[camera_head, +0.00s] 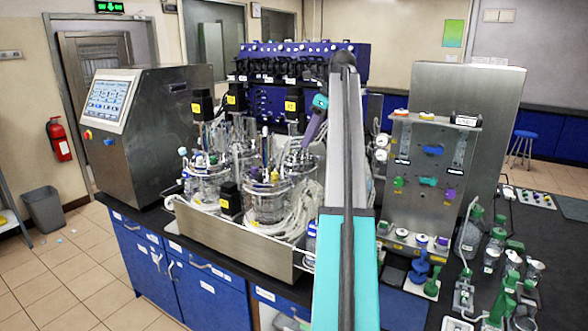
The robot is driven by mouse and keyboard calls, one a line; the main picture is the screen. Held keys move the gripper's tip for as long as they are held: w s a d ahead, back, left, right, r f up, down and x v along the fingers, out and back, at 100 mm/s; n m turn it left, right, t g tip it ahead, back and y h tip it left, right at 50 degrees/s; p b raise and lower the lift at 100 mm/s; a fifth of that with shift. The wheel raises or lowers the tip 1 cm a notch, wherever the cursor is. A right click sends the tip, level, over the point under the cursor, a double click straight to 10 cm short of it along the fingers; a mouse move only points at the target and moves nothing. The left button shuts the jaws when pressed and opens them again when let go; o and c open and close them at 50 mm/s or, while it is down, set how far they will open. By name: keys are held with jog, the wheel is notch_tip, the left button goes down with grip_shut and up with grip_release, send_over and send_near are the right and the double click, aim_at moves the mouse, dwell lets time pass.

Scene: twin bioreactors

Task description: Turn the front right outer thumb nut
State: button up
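The twin bioreactors stand in a steel tray (235,252) on the bench, left of my arm. The left glass vessel (203,188) and the front right glass vessel (268,205) have crowded metal head plates with tubes and fittings. The front right outer thumb nut cannot be picked out at this size. My arm rises through the middle of the picture and bends down at the top to a teal and purple end, my gripper (306,144). It hangs just above the right side of the vessel tops. Its fingers are too small to tell open from shut, and contact cannot be told.
A control cabinet with a screen (108,100) stands left of the vessels. A purple pump rack (262,62) is behind them. Black motors (295,103) rise above the head plates. White tubing crowds the right vessel. A steel panel with knobs (432,165) and green-capped glassware (472,235) stand at right.

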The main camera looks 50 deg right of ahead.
aim_at(295, 174)
jog(key=p+x, duration=0.4)
jog(key=x, duration=0.9)
jog(key=shift+p, duration=0.35)
jog(key=shift+w, duration=0.1)
grip_shut()
